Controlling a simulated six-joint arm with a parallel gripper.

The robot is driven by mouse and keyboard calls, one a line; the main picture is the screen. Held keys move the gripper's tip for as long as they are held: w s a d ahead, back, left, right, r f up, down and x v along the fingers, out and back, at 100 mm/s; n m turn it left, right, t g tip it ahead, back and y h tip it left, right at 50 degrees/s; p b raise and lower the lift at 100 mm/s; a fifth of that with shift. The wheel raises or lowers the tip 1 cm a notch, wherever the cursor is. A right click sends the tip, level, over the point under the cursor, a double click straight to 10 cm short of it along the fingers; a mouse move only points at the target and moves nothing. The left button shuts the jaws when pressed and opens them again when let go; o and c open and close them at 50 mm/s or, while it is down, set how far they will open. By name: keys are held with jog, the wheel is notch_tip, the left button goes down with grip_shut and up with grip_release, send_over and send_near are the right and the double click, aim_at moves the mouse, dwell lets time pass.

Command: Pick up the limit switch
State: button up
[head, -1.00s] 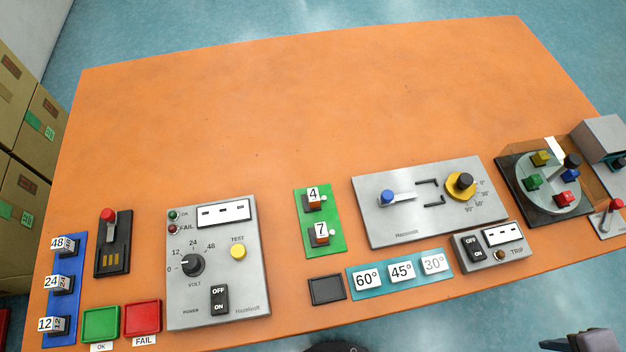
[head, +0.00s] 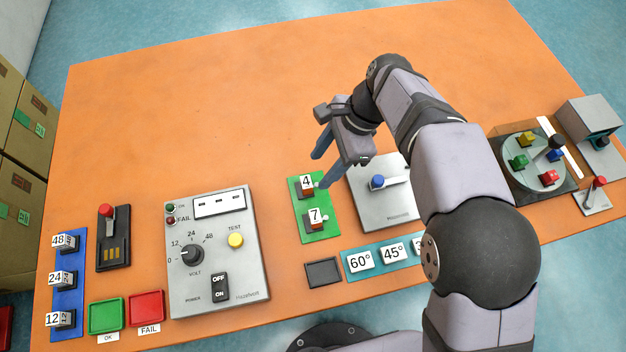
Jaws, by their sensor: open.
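Two small dark-and-brown blocks that look like limit switches, each with a white tip at its side, sit on a green mat (head: 321,207). One is labelled 4 (head: 306,188) and the other, nearer the front edge, is labelled 7 (head: 316,218). My gripper (head: 320,168) is open and empty, its two blue fingers apart. It hangs near the far end of the green mat, close to the block labelled 4. One finger appears near that block's white tip; I cannot tell the height between them.
The grey panel with a blue-knobbed lever (head: 378,205) is partly hidden behind my arm. A grey test box (head: 212,250) stands left of the mat. Angle tags (head: 360,261) and a dark tray (head: 323,273) lie in front. The far left tabletop (head: 190,120) is clear.

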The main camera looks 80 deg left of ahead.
aim_at(306, 182)
jog(key=shift+s+a, duration=0.1)
jog(key=shift+s, duration=0.65)
jog(key=shift+p+x, duration=1)
jog(key=shift+x, duration=2.6)
jog(key=shift+w, duration=0.1)
jog(key=c, duration=0.9)
